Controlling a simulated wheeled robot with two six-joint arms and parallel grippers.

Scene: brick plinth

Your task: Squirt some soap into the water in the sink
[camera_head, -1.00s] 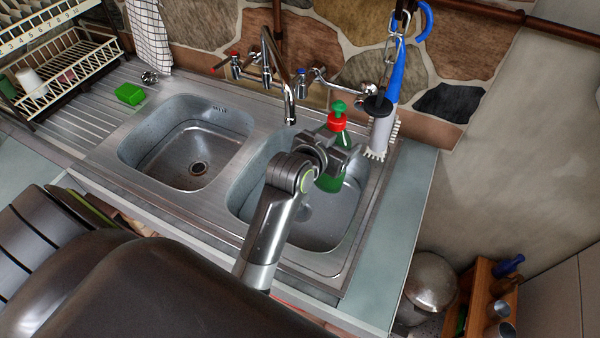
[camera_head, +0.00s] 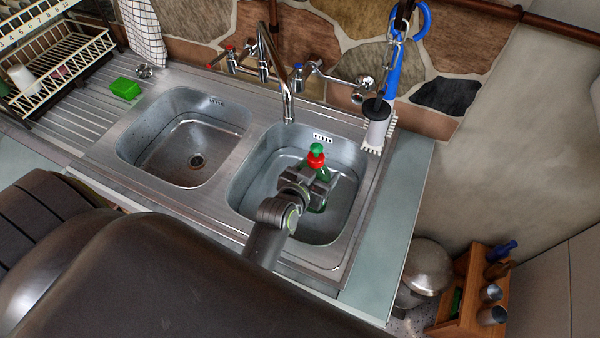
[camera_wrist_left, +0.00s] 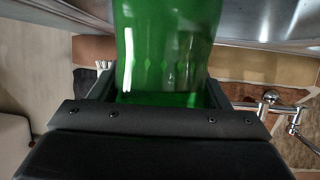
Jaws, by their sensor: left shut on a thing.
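A green soap bottle with a red collar and green tip (camera_head: 316,157) is over the right sink basin (camera_head: 250,190). My left gripper (camera_head: 320,185) is shut around its body. In the left wrist view the see-through green bottle body (camera_wrist_left: 165,50) fills the space between the fingers. The cap end points toward the wall side in the head view; I cannot tell the exact tilt. Water shows in the right basin, partly hidden by my left arm and the bottle. I see no soap stream. My right gripper is not in view.
The tap spout (camera_head: 288,112) hangs over the back of the basins. A left basin (camera_head: 165,150), a green sponge (camera_head: 126,89) and a dish rack (camera_head: 62,75) are to the left.

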